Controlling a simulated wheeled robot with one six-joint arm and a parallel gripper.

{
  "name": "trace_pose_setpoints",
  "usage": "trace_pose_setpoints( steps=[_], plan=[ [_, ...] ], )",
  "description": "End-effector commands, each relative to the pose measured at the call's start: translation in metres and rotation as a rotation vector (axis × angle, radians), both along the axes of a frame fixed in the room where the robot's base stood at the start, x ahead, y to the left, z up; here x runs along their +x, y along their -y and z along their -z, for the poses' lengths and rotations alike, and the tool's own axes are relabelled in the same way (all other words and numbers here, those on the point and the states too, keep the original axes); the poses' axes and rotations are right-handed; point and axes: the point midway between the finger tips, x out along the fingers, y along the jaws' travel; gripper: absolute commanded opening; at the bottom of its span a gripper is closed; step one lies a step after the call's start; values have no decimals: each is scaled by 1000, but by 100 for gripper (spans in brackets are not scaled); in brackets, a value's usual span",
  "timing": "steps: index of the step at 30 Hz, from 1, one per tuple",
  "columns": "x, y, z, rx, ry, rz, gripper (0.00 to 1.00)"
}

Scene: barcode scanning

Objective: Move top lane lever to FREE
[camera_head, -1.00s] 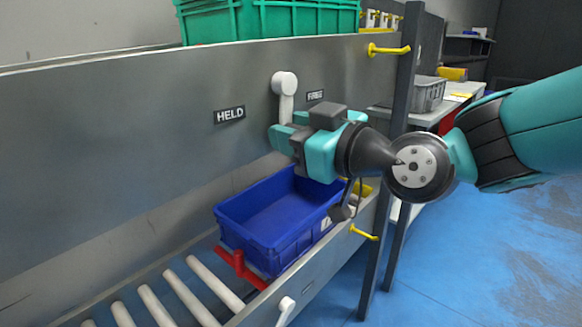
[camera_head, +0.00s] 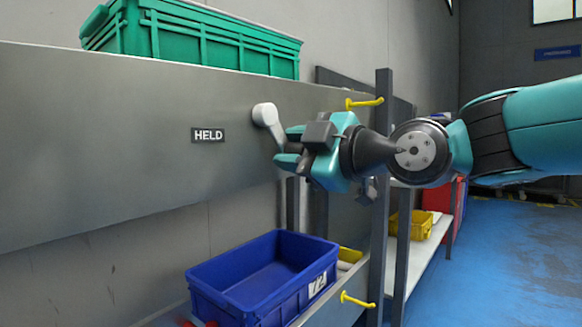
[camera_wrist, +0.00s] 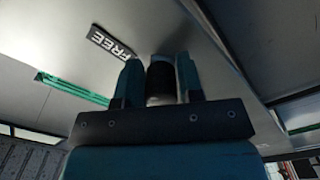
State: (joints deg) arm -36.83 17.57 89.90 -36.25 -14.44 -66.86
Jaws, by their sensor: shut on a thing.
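The top lane lever (camera_head: 266,116) is white and sits on the grey upper side panel (camera_head: 100,140). It slants down and to the right from its round pivot. My gripper (camera_head: 285,146) is shut on its lower end, with one finger on each side. In the wrist view the lever end (camera_wrist: 160,82) shows dark between my gripper's fingers (camera_wrist: 160,75). The HELD label (camera_head: 208,135) is left of the lever. The FREE label (camera_wrist: 114,46) shows in the wrist view, beside the fingers; in the head view my gripper hides it.
A green crate (camera_head: 200,38) sits above the panel. A blue bin (camera_head: 262,275) is on the lane below. Yellow hooks (camera_head: 364,102) stick out near the dark upright post (camera_head: 382,180). A yellow bin (camera_head: 411,225) stands beyond on a bench. Blue floor lies open at right.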

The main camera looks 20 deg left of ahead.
Motion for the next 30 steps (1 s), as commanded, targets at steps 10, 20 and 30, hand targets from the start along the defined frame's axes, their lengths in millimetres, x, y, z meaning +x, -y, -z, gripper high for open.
trace_pose_setpoints(
  steps=[10,20,30],
  plan=[
    [-4,-3,2,-22,37,-19,0],
    [-4,-2,2,-21,37,-18,49],
    [0,0,1,-17,37,-8,53]
  ],
)
